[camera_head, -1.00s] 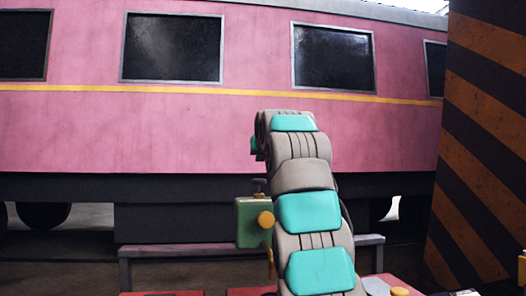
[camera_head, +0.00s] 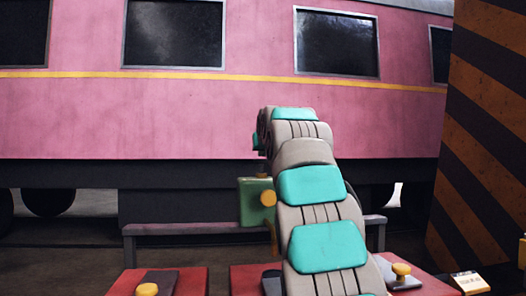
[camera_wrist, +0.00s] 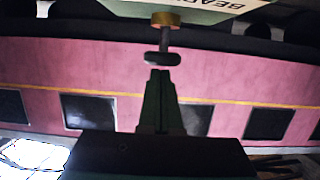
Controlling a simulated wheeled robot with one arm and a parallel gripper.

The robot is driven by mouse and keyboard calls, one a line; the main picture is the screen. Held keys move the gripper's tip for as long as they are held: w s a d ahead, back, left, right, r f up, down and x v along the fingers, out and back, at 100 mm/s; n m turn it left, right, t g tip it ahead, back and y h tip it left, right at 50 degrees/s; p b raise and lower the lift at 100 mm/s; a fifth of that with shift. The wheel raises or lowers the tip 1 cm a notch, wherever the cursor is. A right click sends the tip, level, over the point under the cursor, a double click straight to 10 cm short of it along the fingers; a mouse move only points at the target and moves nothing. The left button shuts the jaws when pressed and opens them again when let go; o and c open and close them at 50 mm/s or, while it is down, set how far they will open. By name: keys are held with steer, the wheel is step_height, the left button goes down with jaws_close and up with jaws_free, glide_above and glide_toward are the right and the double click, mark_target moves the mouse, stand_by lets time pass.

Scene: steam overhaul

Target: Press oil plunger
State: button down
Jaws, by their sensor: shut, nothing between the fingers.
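The oil plunger shows in the wrist view, where the picture is upside down: a dark round knob (camera_wrist: 163,58) on a thin stem, coming out of a brass collar (camera_wrist: 166,19) on the green box (camera_wrist: 205,10). A length of stem shows between collar and knob. My gripper (camera_wrist: 160,73) is shut and empty, its fingertips lined up with the knob and very close to it; I cannot tell if they touch. In the head view the green box (camera_head: 252,208) stands left of my arm, and my gripper is hidden there.
A pink rail carriage (camera_head: 150,120) fills the background. A striped pillar (camera_head: 490,150) stands at the right. Red surfaces with yellow knobs (camera_head: 147,289) lie in front.

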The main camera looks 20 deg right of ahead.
mark_target(263, 162)
steer(key=shift+f+b, duration=1.1)
steer(key=shift+f, duration=0.4)
steer(key=shift+r, duration=0.1)
steer(key=shift+r+p, duration=0.5)
steer(key=shift+p, duration=0.05)
step_height(263, 162, up, 4)
steer(key=p, duration=0.2)
steer(key=shift+s+a+p, duration=0.1)
steer(key=shift+p, duration=0.3)
steer(key=b+v, duration=0.2)
steer(key=v, duration=0.7)
steer(key=shift+s+f, duration=0.3)
steer(key=shift+s, duration=0.15)
steer(key=shift+a+r, duration=0.1)
